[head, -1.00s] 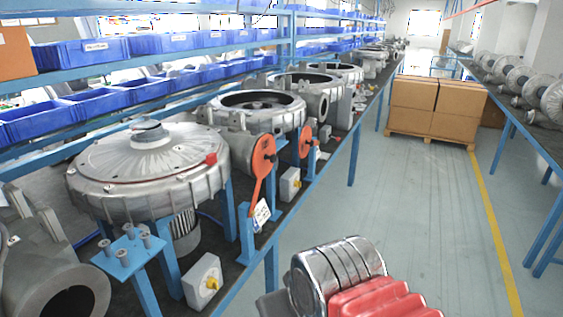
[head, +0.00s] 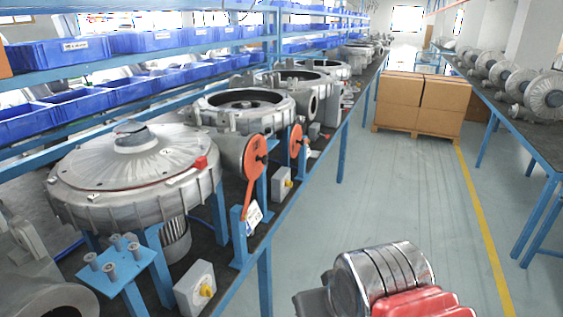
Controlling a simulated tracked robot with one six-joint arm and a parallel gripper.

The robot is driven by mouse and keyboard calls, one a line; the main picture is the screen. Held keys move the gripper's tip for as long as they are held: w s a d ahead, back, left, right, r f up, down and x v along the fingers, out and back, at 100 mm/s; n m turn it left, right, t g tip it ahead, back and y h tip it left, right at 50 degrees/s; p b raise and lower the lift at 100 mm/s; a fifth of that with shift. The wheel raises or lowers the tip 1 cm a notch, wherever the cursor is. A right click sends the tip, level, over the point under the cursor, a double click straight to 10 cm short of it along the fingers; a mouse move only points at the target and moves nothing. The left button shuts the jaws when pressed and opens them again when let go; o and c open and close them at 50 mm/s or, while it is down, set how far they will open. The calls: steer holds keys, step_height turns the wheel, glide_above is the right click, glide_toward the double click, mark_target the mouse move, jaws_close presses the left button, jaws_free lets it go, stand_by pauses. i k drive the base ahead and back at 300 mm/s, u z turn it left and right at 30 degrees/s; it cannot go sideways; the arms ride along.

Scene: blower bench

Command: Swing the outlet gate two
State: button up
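Two orange disc-shaped gates stand at the bench's aisle edge. The nearer disc (head: 254,157) has a long orange handle slanting down to a blue post, with a white tag (head: 254,217) beside it. The farther disc (head: 296,141) is smaller in view, with an orange-red handle pointing right. The tag is too small to read, so I cannot tell which disc is numbered two. My chrome and red arm part shows at the bottom right, over the aisle and apart from both discs. My gripper's fingers are not visible.
A large silver blower (head: 134,175) sits at the near left, with more blowers behind it. A grey box with a yellow knob (head: 195,287) and a blue bolt stand (head: 117,268) are near the front. Stacked cartons (head: 422,104) stand in the aisle.

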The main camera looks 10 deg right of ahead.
mark_target(256, 157)
steer(key=i, duration=1)
